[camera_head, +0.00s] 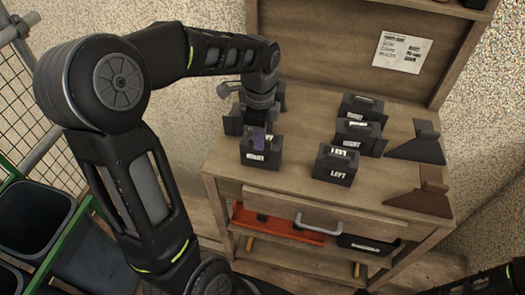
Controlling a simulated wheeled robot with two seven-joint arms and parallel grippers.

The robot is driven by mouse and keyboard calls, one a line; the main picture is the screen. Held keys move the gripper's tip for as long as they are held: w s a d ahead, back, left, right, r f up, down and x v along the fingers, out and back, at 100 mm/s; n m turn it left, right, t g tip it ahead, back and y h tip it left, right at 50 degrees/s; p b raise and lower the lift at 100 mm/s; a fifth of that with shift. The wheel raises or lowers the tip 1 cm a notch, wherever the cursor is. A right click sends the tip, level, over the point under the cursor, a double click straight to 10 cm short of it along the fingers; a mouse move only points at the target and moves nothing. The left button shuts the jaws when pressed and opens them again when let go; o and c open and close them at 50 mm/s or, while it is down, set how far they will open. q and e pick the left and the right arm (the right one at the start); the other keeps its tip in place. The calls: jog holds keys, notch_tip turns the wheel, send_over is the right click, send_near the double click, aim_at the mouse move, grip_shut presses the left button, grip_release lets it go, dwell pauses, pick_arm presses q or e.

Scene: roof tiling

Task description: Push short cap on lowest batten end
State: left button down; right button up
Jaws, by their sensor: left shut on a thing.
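My left gripper (259,128) points down over the front left black labelled box (261,158) on the wooden bench. No batten or batten end can be made out. My right gripper is not in view; only a dark part of my right arm shows at the lower right.
A black box marked LEFT (336,166) and other black boxes (360,136) stand to the right. Dark and brown wedge-shaped pieces (421,201) lie at the bench's right edge. A red tray (279,225) sits below. A printed sheet (401,51) hangs on the back panel.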

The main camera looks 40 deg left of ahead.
pick_arm(q)
jog(key=shift+r+p, duration=1.55)
jog(key=shift+r, duration=0.6)
